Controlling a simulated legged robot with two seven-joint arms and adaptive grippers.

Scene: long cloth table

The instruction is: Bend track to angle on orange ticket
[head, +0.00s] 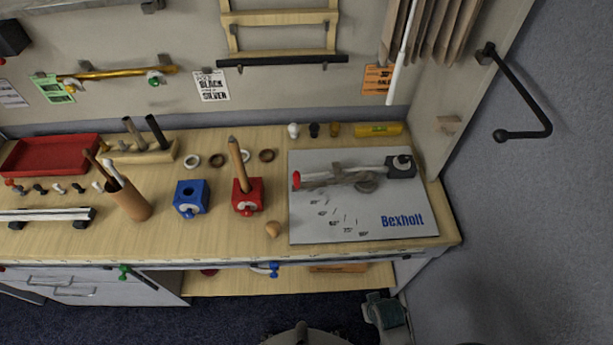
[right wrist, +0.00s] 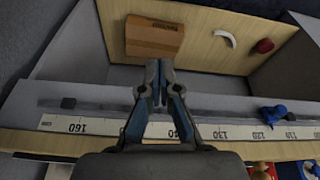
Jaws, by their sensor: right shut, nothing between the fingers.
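The orange ticket (head: 377,85) hangs on the back panel at the right; its print is too small to read. A pale bar (head: 345,175) with a red end and a dark block at its right end lies across the grey Bexholt board (head: 335,235). I cannot tell if this bar is the track. Another pale rail (head: 45,215) sits on dark feet at the table's left. My right gripper (right wrist: 160,88) is shut and empty at the table's front edge, by the lower shelf. My left gripper is out of view.
A numbered scale (right wrist: 190,130) runs along the front edge, with a blue knob (right wrist: 273,115) on it. Blue (head: 190,197) and red (head: 247,198) holders and a brown pen cup (head: 132,205) stand left of the board.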

